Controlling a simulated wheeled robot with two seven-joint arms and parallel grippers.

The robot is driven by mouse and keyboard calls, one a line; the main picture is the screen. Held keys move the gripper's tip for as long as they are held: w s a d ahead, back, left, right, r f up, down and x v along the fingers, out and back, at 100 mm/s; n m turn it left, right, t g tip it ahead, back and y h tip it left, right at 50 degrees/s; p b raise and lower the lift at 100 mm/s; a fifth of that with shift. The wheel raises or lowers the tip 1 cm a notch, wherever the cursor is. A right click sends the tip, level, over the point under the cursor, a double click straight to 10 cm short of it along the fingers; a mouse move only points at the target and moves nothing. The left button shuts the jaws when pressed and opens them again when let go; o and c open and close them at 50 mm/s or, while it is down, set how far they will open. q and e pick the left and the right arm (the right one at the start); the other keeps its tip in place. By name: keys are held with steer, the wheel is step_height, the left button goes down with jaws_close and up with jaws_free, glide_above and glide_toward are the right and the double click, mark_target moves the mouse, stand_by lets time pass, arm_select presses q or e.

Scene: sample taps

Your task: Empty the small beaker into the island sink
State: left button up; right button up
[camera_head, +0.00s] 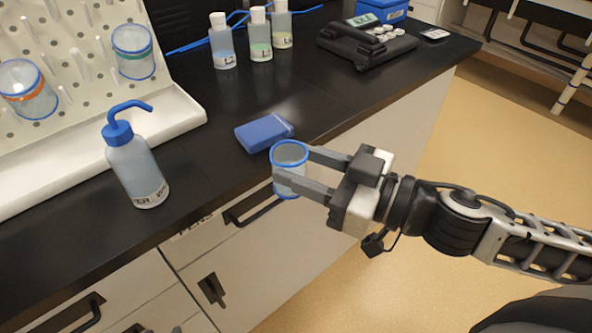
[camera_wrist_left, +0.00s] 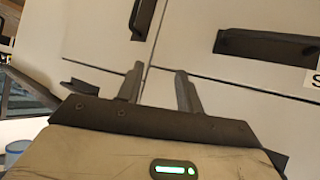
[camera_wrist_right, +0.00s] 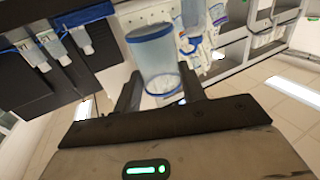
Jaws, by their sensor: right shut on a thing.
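The small clear beaker (camera_head: 289,182) with a blue rim is held upright in my right gripper (camera_head: 295,167), just off the counter's front edge. The right wrist view shows the beaker (camera_wrist_right: 155,62) between the two fingers, which are shut on it. I cannot tell whether it contains liquid. My left gripper (camera_wrist_left: 158,82) shows only in the left wrist view, with its fingers apart and nothing between them, facing cabinet fronts. I see no island sink in any view.
The black counter (camera_head: 215,170) holds a blue-capped wash bottle (camera_head: 137,165), a blue box (camera_head: 264,133), several small bottles (camera_head: 260,40) and a black device (camera_head: 367,42). A white pegboard rack (camera_head: 80,80) carries two other beakers. The tan floor (camera_head: 440,150) at right is clear.

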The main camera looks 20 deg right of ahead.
steer(key=shift+w+d+r+p, duration=0.15)
steer(key=shift+w+d+p, duration=0.1)
steer(key=shift+d, duration=0.55)
steer(key=shift+w+d+r+p, duration=0.15)
steer(key=shift+w+d+p, duration=0.1)
steer(key=shift+d, duration=0.5)
